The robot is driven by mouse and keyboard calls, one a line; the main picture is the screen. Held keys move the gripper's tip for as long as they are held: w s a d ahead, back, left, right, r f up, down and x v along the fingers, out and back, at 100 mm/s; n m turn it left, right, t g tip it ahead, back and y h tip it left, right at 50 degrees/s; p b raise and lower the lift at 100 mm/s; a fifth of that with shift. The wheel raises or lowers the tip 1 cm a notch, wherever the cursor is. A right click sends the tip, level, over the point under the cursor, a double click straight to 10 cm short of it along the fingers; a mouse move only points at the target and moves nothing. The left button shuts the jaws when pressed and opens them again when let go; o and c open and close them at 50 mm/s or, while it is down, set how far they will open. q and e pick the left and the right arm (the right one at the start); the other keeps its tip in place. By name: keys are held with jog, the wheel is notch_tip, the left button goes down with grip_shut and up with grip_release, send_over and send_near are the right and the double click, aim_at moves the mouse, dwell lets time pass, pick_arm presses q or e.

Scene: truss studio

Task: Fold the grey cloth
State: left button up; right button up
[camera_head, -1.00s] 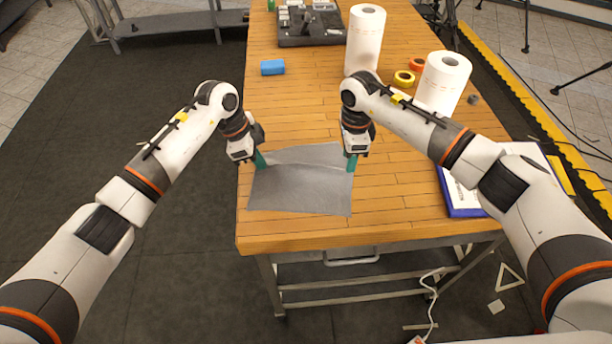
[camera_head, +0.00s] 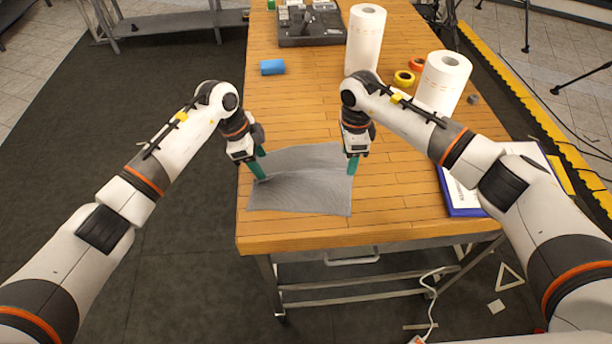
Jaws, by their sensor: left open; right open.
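The grey cloth (camera_head: 304,186) lies on the wooden table near its front left corner. It looks mostly flat, with a slight ridge or crease across its middle. My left gripper (camera_head: 259,166) is open, its green fingers at the cloth's left edge. My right gripper (camera_head: 352,164) is open, its green fingers at the cloth's right edge. I cannot tell whether the fingertips touch the cloth.
The wooden table (camera_head: 300,110) has free room behind the cloth. A blue block (camera_head: 272,67) lies at the left edge. Two paper rolls (camera_head: 365,40) (camera_head: 443,82), tape rolls (camera_head: 404,78) and a blue-edged folder (camera_head: 463,195) are to the right. A grey tray (camera_head: 311,40) stands at the back.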

pick_arm(q)
jog(key=o, duration=0.7)
jog(key=shift+y, duration=0.9)
jog(key=r+p, duration=0.4)
jog(key=a+r+p, duration=0.1)
jog(key=shift+r+p, duration=0.4)
pick_arm(e)
notch_tip(320, 180, up, 6)
jog(key=shift+f, duration=0.1)
